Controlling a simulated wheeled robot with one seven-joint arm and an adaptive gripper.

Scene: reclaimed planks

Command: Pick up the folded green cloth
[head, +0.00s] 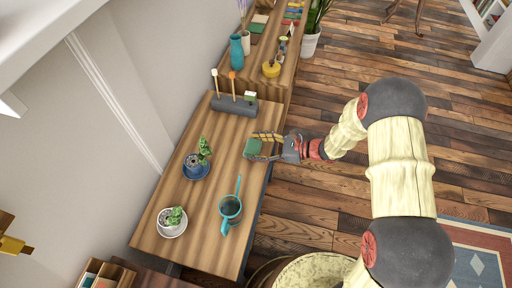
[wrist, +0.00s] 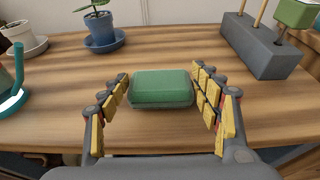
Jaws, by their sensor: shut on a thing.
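The folded green cloth (head: 252,148) is a small rounded block near the right edge of the wooden table. In the wrist view the cloth (wrist: 162,86) lies between the two yellow-padded fingers of my gripper (wrist: 160,92). In the head view my gripper (head: 264,146) reaches in from the right.
A grey block with upright sticks (head: 234,104) stands behind the cloth. A plant in a blue pot (head: 196,168), a plant in a white pot (head: 172,222) and a teal watering can (head: 230,208) stand on the left and front. Bare table (head: 212,130) lies between them.

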